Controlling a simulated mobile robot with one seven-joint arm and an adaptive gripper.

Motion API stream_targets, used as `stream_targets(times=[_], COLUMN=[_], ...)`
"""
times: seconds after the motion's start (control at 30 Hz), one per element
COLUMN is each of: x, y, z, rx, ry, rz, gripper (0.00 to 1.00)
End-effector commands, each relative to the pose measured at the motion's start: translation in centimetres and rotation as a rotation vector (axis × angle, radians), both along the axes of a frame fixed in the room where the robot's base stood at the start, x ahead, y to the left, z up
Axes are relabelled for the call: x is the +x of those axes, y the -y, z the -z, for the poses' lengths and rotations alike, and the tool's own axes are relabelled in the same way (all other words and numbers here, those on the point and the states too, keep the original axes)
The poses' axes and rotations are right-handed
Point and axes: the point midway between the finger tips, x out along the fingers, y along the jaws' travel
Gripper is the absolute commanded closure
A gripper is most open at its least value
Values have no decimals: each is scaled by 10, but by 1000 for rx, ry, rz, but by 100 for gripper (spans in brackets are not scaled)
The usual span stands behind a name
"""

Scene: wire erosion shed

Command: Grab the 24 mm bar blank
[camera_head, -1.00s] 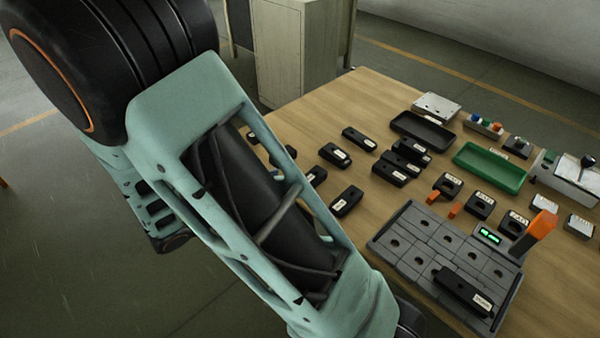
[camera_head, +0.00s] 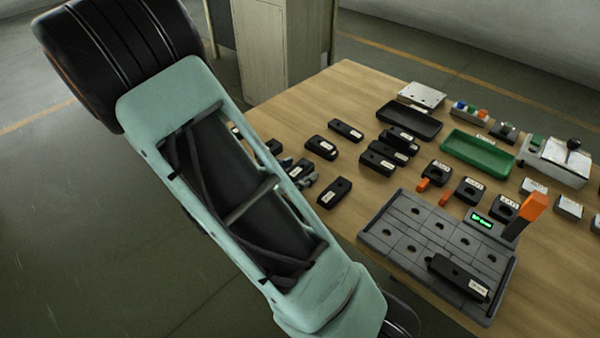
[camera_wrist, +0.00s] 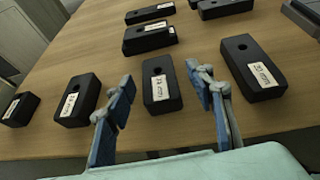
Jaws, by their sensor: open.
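Black blocks, each with a round hole and a white label, lie on the wooden table. One block (camera_wrist: 162,84) lies ahead of my gripper (camera_wrist: 160,76), between its fingers in the wrist picture; its label seems to read 24 mm, though the print is small. It also shows in the head view (camera_head: 299,168), partly covered by my gripper (camera_head: 304,177). My gripper is open and empty, its two blue-grey fingers apart on either side of the block. Whether they are down at its height I cannot tell.
Similar blocks flank it, one to the right (camera_wrist: 252,70) and one to the left (camera_wrist: 77,102), close outside the fingers. More blocks lie behind. A grey slotted plate (camera_head: 400,238), a black tray (camera_head: 409,121) and a green tray (camera_head: 478,150) stand further right.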

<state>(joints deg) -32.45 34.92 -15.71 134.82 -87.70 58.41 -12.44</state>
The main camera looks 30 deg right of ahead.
Motion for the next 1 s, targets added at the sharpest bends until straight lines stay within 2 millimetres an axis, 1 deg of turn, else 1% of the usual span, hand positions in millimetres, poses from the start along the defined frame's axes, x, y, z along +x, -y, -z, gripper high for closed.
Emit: stream_targets(times=[0.17, 0.6, 1.0], x=[0, 0, 0], y=[0, -1, 0], z=[0, 0, -2], rx=[0, 1, -1], ry=[0, 0, 2], rz=[-1, -1, -1], gripper=[52, 100, 100])
